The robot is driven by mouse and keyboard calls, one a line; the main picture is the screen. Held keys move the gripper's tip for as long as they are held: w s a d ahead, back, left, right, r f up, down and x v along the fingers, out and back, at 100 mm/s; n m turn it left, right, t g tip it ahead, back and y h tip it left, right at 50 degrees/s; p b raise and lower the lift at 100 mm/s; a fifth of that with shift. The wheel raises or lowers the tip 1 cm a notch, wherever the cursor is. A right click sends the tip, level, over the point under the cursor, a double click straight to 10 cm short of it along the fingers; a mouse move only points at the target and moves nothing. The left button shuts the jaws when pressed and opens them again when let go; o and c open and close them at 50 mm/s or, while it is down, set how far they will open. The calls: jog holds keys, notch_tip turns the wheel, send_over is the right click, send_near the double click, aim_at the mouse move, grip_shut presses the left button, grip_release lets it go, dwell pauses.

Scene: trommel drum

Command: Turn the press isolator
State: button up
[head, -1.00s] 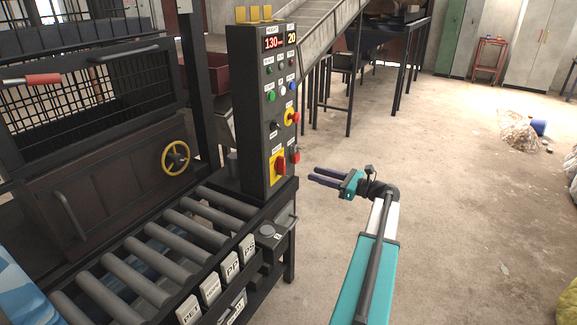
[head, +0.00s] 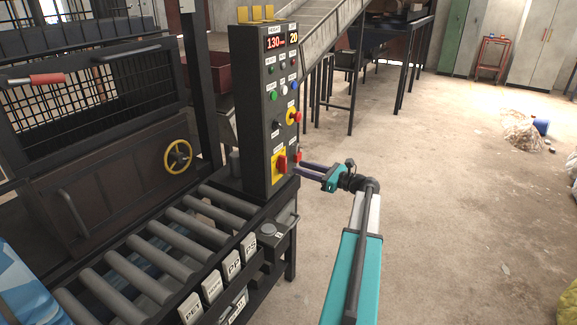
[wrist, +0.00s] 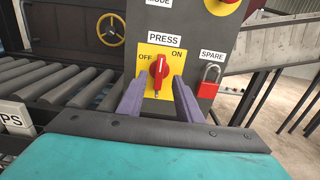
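The press isolator is a red rotary handle (wrist: 158,70) on a yellow plate below a PRESS label, with OFF at left and ON at right. The handle stands about upright, its pointer end between the two words. It also shows low on the dark control panel in the head view (head: 281,165). My gripper (wrist: 158,98) is open in the wrist view, one purple finger on each side of the handle. No contact with the handle is visible. In the head view my gripper (head: 300,169) reaches the panel's lower right side, its fingertips partly hidden.
A red padlock (wrist: 208,82) hangs under a SPARE label right of the isolator. A red knob on yellow (head: 293,117) sits higher on the panel. Rollers (head: 166,243) lie left of the panel.

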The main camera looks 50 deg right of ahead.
aim_at(286, 163)
jog(key=shift+x, duration=3)
